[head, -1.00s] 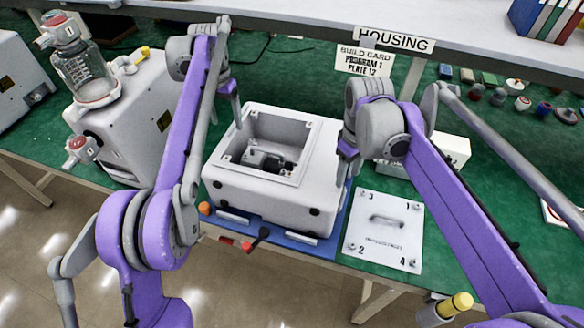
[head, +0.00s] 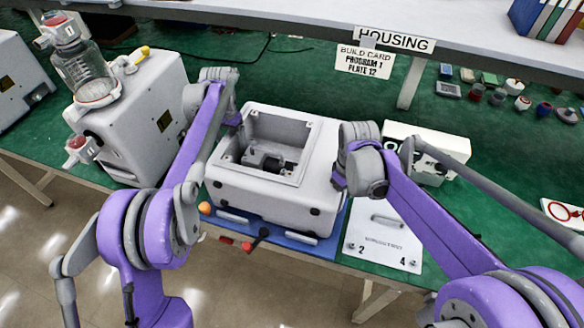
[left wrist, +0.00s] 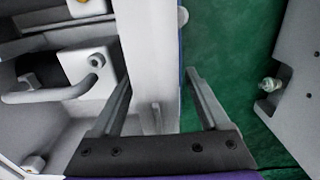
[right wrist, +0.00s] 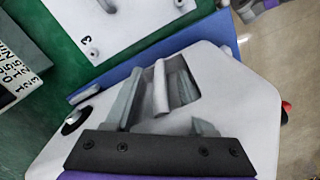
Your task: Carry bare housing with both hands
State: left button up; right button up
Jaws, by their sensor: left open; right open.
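The bare housing (head: 250,192), a white box with an open top and a dark motor part inside, sits on a blue mat (head: 290,238). My left gripper (head: 234,122) is at its back left. In the left wrist view the open fingers (left wrist: 158,90) are on either side of a pale housing wall (left wrist: 153,50). My right gripper (head: 338,182) is at its right side. In the right wrist view the open fingers (right wrist: 158,95) are on either side of a short white bar (right wrist: 160,88) on the housing. Whether either gripper touches is unclear.
A white plate with a handle (head: 385,243) lies right of the housing, partly under my right arm. A complete pump with a clear canister (head: 120,125) stands close on the left. A white box (head: 430,150) stands behind my right arm. Small parts lie at the back right.

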pick_arm(q)
jog(key=shift+c, duration=0.3)
pick_arm(e)
jog(key=shift+c, duration=0.3)
pick_arm(q)
jog(key=c, duration=0.7)
pick_arm(e)
jog(key=c, duration=0.7)
pick_arm(q)
grip_shut()
pick_arm(e)
grip_shut()
pick_arm(q)
jog(key=shift+r, duration=0.1)
pick_arm(e)
jog(key=shift+r, duration=0.1)
